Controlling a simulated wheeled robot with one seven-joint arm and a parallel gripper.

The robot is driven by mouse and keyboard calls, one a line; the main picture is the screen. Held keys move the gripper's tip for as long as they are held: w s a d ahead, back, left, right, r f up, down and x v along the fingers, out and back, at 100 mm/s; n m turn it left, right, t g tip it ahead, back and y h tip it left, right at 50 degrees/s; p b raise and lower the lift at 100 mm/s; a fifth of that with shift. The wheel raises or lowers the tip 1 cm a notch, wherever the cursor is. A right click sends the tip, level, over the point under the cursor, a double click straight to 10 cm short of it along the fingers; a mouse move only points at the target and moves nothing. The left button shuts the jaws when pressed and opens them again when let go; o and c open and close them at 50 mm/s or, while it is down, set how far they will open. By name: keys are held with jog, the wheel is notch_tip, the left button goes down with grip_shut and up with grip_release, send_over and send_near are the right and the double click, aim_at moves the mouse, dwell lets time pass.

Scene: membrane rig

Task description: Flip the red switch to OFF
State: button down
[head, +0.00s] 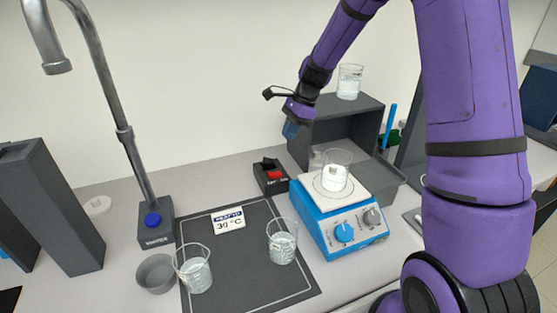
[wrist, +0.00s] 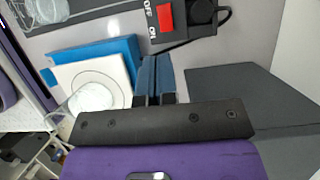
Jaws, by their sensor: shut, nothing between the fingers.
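The red switch (head: 275,174) sits on a small dark box (head: 272,187) on the bench, left of the blue hotplate. In the wrist view the red switch (wrist: 165,16) is near the top edge, with white OFF and ON labels beside it on the dark box (wrist: 190,25). Which way the switch is set, I cannot tell. My gripper (head: 290,130) is above and slightly right of the box, beside the grey shelf unit. In the wrist view its blue fingers (wrist: 155,72) are together and empty, pointing toward the switch box and apart from it.
The blue hotplate (head: 325,229) with a beaker (head: 335,178) on it stands close right of the switch box. A grey shelf unit (head: 357,112) carries another beaker (head: 349,82). Two beakers stand on the dark mat (head: 240,262). A tall tap (head: 122,120) is at left.

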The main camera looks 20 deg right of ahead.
aim_at(269, 174)
jog(key=shift+r, duration=0.5)
jog(key=x, duration=1.4)
